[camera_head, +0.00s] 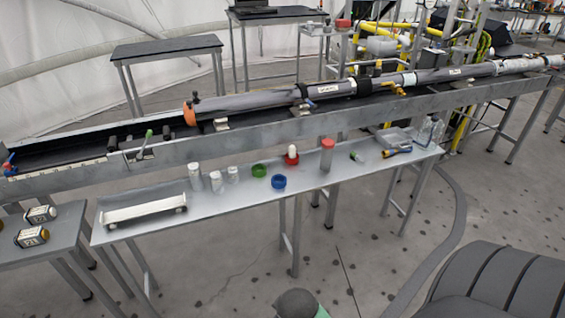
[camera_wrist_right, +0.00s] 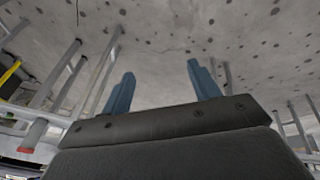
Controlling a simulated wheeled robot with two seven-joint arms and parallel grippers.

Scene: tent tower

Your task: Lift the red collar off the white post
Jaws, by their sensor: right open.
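The red collar (camera_head: 291,159) sits around the white post (camera_head: 292,149) on the grey metal bench (camera_head: 230,205) in the head view. The white top of the post rises above the collar. In the right wrist view my right gripper (camera_wrist_right: 160,70) is open, with two blue fingers apart and nothing between them. It points at the speckled floor, and I cannot make out the collar in that view. My left gripper is not in view.
A green ring (camera_head: 259,171) and a blue ring (camera_head: 279,182) lie left of the collar. A grey cylinder with a red top (camera_head: 327,155) stands close on its right. White cylinders (camera_head: 215,180) and a white tray (camera_head: 145,210) are further left. A long tube (camera_head: 260,101) runs behind.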

